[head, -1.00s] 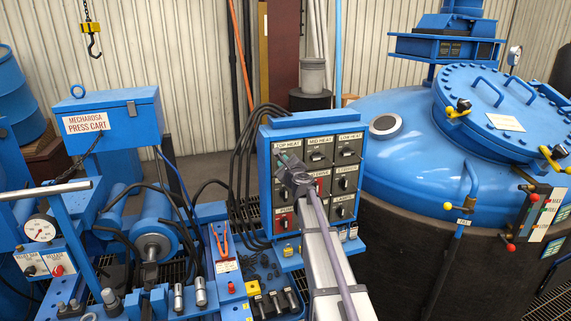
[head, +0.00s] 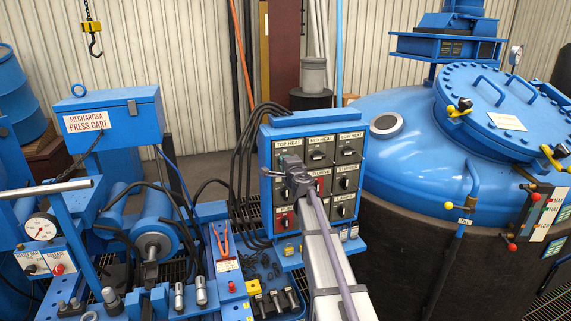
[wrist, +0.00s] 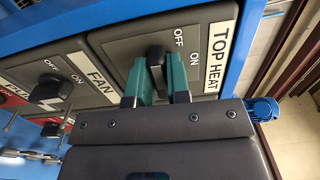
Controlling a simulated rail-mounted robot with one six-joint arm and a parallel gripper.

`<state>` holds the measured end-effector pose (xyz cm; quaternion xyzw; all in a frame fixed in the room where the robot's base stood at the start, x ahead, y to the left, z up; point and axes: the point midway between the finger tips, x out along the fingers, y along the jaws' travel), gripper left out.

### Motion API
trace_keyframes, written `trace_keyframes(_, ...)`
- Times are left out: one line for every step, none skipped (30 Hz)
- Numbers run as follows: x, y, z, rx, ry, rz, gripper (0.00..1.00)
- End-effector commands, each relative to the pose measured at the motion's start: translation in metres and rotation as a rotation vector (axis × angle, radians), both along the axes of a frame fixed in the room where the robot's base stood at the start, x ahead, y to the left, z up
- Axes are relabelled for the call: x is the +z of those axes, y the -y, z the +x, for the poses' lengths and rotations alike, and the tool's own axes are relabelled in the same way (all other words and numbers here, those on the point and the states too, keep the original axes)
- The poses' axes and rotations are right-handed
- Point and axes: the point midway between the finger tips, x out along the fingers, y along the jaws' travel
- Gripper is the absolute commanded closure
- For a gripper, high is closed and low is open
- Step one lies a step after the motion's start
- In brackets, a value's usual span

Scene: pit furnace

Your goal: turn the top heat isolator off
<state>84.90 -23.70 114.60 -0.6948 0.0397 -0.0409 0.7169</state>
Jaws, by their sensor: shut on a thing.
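The top heat isolator is a grey plate with a black knob (wrist: 155,54) and OFF and ON marks. It sits at the top left of the blue switch panel (head: 264,185) in the head view, under the TOP HEAT label (head: 288,143). My gripper (wrist: 157,72) has its two teal fingers on either side of this knob, shut on it. The fingers partly cover the knob, and I cannot tell exactly which mark it points to. In the head view my gripper (head: 292,165) hides the knob.
The FAN isolator (wrist: 50,88) is beside the top heat one in the wrist view. The MID HEAT (head: 317,155) and LOW HEAT (head: 348,152) isolators are to the right in the head view. Black cables (head: 240,160) run along the panel's left side. The blue furnace (head: 410,160) stands to the right.

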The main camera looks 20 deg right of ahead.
Motion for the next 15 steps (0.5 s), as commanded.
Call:
trace_keyframes(-0.0005, -0.0002, -0.0007, 0.000, -0.002, -0.014, 1.00)
trace_keyframes(-0.0005, -0.0002, -0.0007, 0.000, -0.002, -0.021, 1.00)
trace_keyframes(-0.0006, -0.0002, -0.0007, 0.000, -0.003, -0.028, 1.00)
trace_keyframes(-0.0006, -0.0002, -0.0007, 0.000, -0.004, -0.033, 1.00)
trace_keyframes(-0.0006, -0.0002, -0.0007, 0.000, -0.004, -0.038, 1.00)
trace_keyframes(-0.0006, -0.0002, -0.0007, 0.000, -0.005, -0.042, 1.00)
trace_keyframes(-0.0006, -0.0002, -0.0007, 0.000, -0.005, -0.045, 1.00)
trace_keyframes(-0.0006, -0.0001, -0.0007, 0.000, -0.005, -0.047, 1.00)
trace_keyframes(-0.0006, -0.0001, -0.0007, 0.000, -0.005, -0.048, 1.00)
trace_keyframes(-0.0006, -0.0001, -0.0007, 0.000, -0.006, -0.049, 1.00)
trace_keyframes(-0.0006, -0.0002, -0.0007, 0.000, -0.006, -0.049, 1.00)
trace_keyframes(-0.0006, -0.0002, -0.0007, 0.000, -0.006, -0.049, 1.00)
trace_keyframes(-0.0006, -0.0002, -0.0007, 0.000, -0.006, -0.049, 1.00)
trace_keyframes(-0.0006, -0.0002, -0.0007, 0.000, -0.006, -0.049, 1.00)
trace_keyframes(-0.0006, -0.0002, -0.0007, 0.000, -0.006, -0.049, 1.00)
